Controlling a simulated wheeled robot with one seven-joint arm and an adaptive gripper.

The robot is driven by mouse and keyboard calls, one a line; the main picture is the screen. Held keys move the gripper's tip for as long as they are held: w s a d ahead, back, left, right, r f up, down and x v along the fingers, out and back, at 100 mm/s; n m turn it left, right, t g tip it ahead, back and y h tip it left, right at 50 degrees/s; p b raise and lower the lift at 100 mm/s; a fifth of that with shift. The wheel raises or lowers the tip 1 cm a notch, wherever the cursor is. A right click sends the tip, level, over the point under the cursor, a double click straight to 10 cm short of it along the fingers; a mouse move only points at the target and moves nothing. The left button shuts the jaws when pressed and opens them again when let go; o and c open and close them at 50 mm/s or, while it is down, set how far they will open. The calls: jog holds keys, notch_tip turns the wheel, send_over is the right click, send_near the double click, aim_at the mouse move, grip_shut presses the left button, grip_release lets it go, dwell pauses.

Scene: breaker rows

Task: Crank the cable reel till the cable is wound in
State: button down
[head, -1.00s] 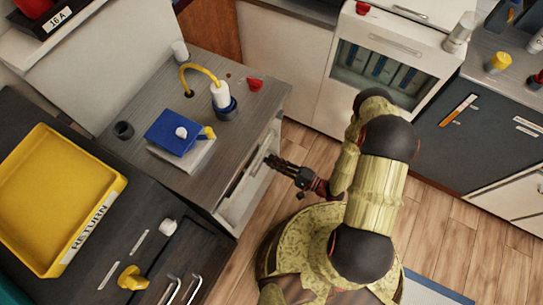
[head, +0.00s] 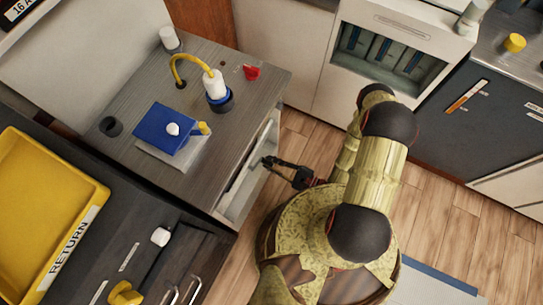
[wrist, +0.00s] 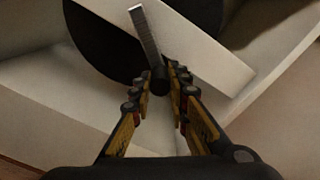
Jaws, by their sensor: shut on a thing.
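In the wrist view, a flat grey metal bar (wrist: 145,32), which looks like the crank arm, runs down to a dark round knob (wrist: 159,83). My gripper (wrist: 158,76) has its fingers on both sides of this knob and is shut on it. A large black disc (wrist: 92,40), likely the reel, lies behind the bar among white panels; its upper part is cut off. In the head view my gripper (head: 267,161) is at the white front of the wood-topped cabinet; the reel and knob cannot be made out there. No cable on the reel is visible.
On the cabinet top (head: 135,85), a yellow cable (head: 183,57) arches from a hole to a white plug (head: 213,83). A blue box (head: 165,127) stands nearby. A yellow RETURN tray (head: 85,195) is at left. Wooden floor (head: 300,130) lies clear beside my arm.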

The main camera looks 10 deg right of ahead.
jog(key=shift+f, duration=0.15)
dwell(0.4)
jog(key=c, duration=1.7)
grip_release()
jog(key=shift+c, duration=0.2)
jog(key=shift+s, duration=0.1)
notch_tip(320, 180, up, 10)
